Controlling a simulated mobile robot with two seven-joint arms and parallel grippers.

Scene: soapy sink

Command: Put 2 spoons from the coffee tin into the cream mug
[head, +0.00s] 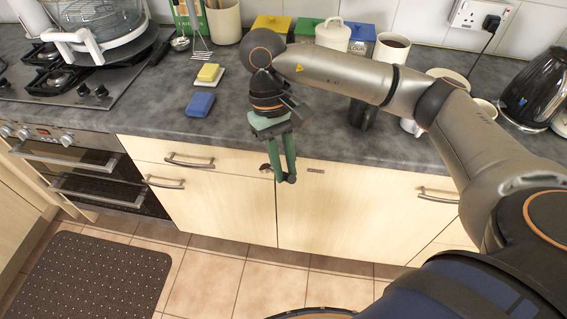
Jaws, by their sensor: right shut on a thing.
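A pale open container (391,47) with brown contents stands at the back of the worktop, behind my right arm; it may be the coffee tin. A cream, round-rimmed vessel (485,106) shows partly to the right of my arm; I cannot tell whether it is the cream mug. My right gripper (290,178) hangs fingers down in front of the worktop's front edge, before the cupboard fronts, well away from both. My left gripper is out of view.
Yellow, green and blue tins (360,32) and a white lidded jar (332,34) line the back wall. A black kettle (536,88) stands at right. A yellow sponge (208,72) and blue sponge (200,104) lie left. A dark object (362,113) is near the front edge.

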